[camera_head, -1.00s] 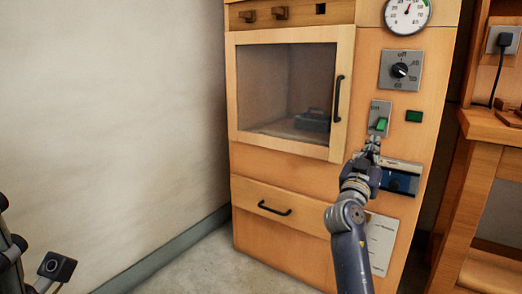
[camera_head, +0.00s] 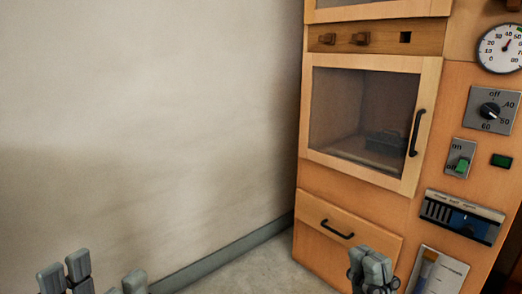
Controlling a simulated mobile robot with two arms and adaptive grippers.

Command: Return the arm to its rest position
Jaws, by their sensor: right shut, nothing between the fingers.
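My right gripper (camera_head: 372,268) is at the bottom edge, right of centre, in front of the wooden cabinet's drawer (camera_head: 346,226). Its fingers are closed together with nothing between them, and it touches nothing that I can see. The rest of the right arm is cut off by the lower edge. My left gripper (camera_head: 106,277) shows at the bottom left corner, in front of the bare wall. Its grey fingers stand apart with an empty gap; its palm is out of view.
The wooden cabinet (camera_head: 307,210) has a shut glass door (camera_head: 340,120) with a black handle. A green on/off switch (camera_head: 462,165), a dial (camera_head: 489,110) and a gauge (camera_head: 500,47) are on its right panel. The wall (camera_head: 150,120) is bare; some floor (camera_head: 262,270) is free.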

